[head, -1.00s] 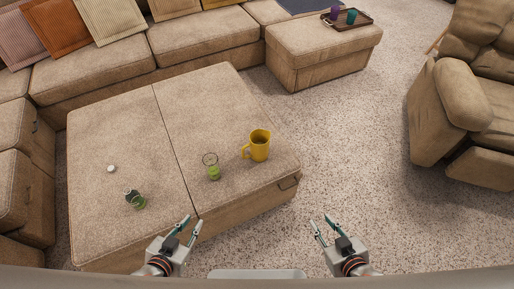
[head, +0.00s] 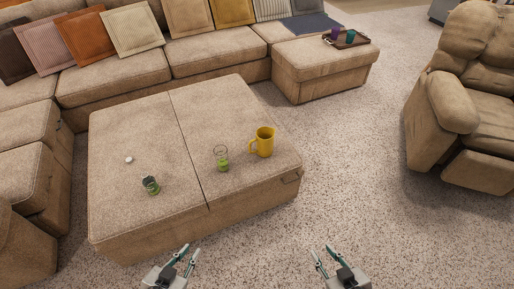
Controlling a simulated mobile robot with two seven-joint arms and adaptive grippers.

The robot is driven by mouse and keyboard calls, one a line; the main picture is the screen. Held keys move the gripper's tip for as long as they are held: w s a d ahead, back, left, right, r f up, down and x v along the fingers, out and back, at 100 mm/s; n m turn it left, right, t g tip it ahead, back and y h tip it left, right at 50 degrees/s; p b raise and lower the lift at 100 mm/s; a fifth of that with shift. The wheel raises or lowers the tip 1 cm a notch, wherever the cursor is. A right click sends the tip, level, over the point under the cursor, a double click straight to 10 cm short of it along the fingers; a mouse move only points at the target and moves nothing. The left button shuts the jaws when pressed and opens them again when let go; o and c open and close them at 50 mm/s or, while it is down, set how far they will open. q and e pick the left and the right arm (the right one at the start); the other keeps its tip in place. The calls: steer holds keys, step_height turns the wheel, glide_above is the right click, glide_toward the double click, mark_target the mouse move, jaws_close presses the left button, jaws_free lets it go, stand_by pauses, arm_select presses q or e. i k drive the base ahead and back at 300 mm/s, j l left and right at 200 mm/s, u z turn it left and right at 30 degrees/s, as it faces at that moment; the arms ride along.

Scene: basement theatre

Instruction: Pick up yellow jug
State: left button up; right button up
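The yellow jug (head: 265,142) stands upright on the right half of the beige ottoman (head: 130,217), near its right edge, with its handle towards the left. My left gripper (head: 187,260) is low in the head view, in front of the ottoman, with its fingers apart and nothing between them. My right gripper (head: 324,262) is to the right of it, over the carpet, also with its fingers apart and empty. Both grippers are well short of the jug and apart from it.
A clear glass with green in it (head: 221,159) stands just left of the jug. Another greenish glass (head: 151,186) and a small white ball (head: 129,160) are further left. A recliner (head: 462,110) stands at right. Carpet (head: 370,190) between is clear.

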mark_target(261, 144)
steer(key=u, duration=1.4)
steer(key=l+u, duration=0.55)
steer(key=u, duration=0.15)
steer(key=k+l, duration=0.1)
steer(key=l, duration=0.45)
steer(key=k+l, duration=0.1)
steer(key=l, duration=0.45)
steer(key=k+l, duration=0.1)
steer(key=l, duration=0.4)
steer(key=k+l, duration=0.1)
steer(key=l, duration=0.45)
steer(key=k+l, duration=0.1)
steer(key=l, duration=0.45)
steer(key=k+l, duration=0.1)
steer(key=l, duration=0.45)
steer(key=k+l, duration=0.1)
steer(key=l, duration=0.45)
steer(key=k+l, duration=0.1)
steer(key=l, duration=0.4)
